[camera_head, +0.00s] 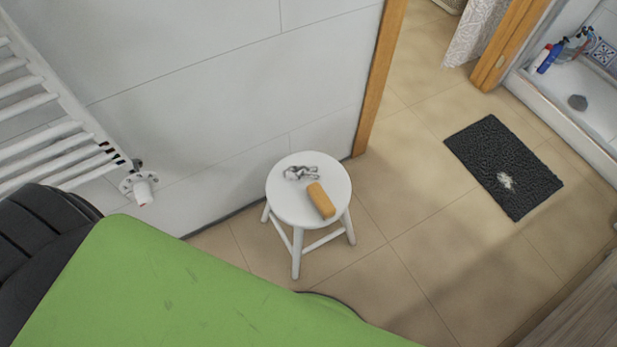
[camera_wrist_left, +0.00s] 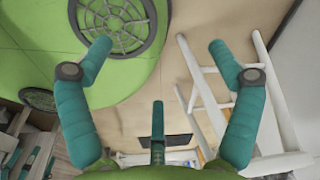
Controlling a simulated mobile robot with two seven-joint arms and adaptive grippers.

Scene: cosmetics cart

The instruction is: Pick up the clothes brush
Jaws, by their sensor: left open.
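A tan-orange block-shaped object, which looks like the clothes brush (camera_head: 321,200), lies on the seat of a small round white stool (camera_head: 285,208) in the head view. Its bristles cannot be made out. My left gripper (camera_wrist_left: 159,48) shows only in the left wrist view, with its teal fingers spread wide and nothing between them. White stool legs (camera_wrist_left: 204,92) stand beside its right finger in that view, and the brush is not visible there. My right gripper is in neither view.
A crumpled silvery item (camera_head: 301,173) lies behind the brush on the seat. The stool stands close to the white wall (camera_head: 220,90). A white towel radiator (camera_head: 50,125) is at left. A dark mat (camera_head: 500,165) lies on the otherwise open tiled floor at right.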

